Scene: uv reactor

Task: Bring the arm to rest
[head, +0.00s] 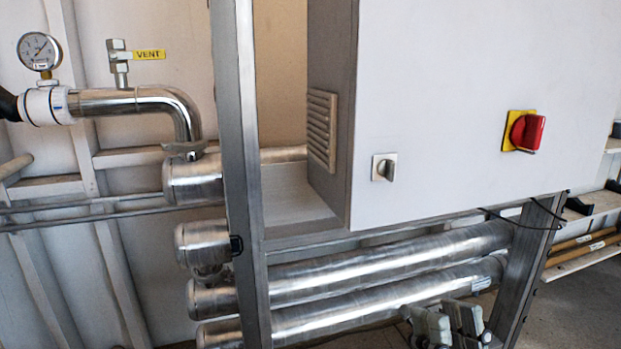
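My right gripper (448,322) shows at the bottom edge, right of centre, in front of the lower steel tubes. Its two light grey finger pads stand apart with a narrow dark gap between them, and I see nothing held there. The rest of that arm is below the picture. My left gripper is not in view. The white control cabinet (450,90) carries a red rotary switch on a yellow plate (525,132) and a small grey selector knob (385,168).
Polished reactor tubes (380,255) run below the cabinet. A steel frame post (240,170) stands left of it, another leg (527,270) at right. A pressure gauge (39,51) and bent pipe (140,101) are at left. A shelf (585,250) and open floor (575,310) show at right.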

